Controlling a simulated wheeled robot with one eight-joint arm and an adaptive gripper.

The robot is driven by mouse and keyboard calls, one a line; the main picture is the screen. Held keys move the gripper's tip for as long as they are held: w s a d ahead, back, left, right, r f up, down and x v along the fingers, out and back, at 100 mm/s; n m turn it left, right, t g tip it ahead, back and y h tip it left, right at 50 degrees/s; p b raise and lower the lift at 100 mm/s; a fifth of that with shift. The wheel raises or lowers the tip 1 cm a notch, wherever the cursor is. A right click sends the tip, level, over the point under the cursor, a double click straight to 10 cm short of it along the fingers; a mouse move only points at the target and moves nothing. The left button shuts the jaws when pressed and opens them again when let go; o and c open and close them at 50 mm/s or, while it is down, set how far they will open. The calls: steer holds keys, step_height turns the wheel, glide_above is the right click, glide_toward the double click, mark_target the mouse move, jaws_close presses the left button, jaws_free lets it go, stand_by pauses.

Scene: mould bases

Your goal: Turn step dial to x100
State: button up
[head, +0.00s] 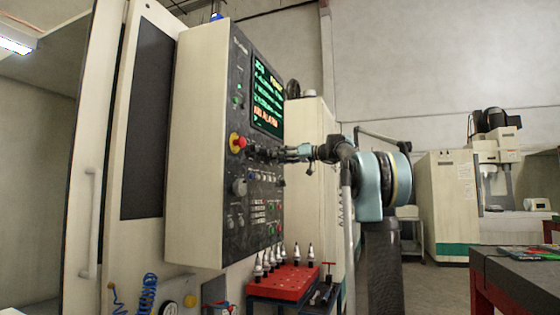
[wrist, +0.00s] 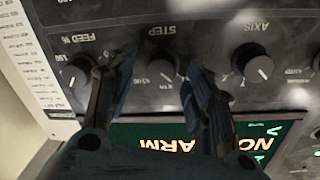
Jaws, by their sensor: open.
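The step dial (wrist: 160,68), a dark round knob under the upside-down word STEP, sits on the black control panel in the wrist view. A light pointer mark shows on its face, but the small labels around it are too blurred to read surely. My gripper (wrist: 158,66) is open, with one finger on each side of the dial. I cannot tell whether either finger touches it. In the head view my gripper (head: 279,153) reaches the control panel (head: 250,205) from the right, below the screen, and the step dial cannot be made out there.
The FEED % dial (wrist: 74,70) lies left of the fingers and the AXIS dial (wrist: 253,63) right of them. The lit screen (head: 267,97) is just above my gripper in the head view. A red emergency button (head: 236,143) is nearby. A red tool tray (head: 285,283) stands below.

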steer(key=shift+w+a, duration=0.2)
steer(key=shift+a, duration=0.25)
steer(key=c, duration=1.1)
steer(key=shift+o, duration=0.2)
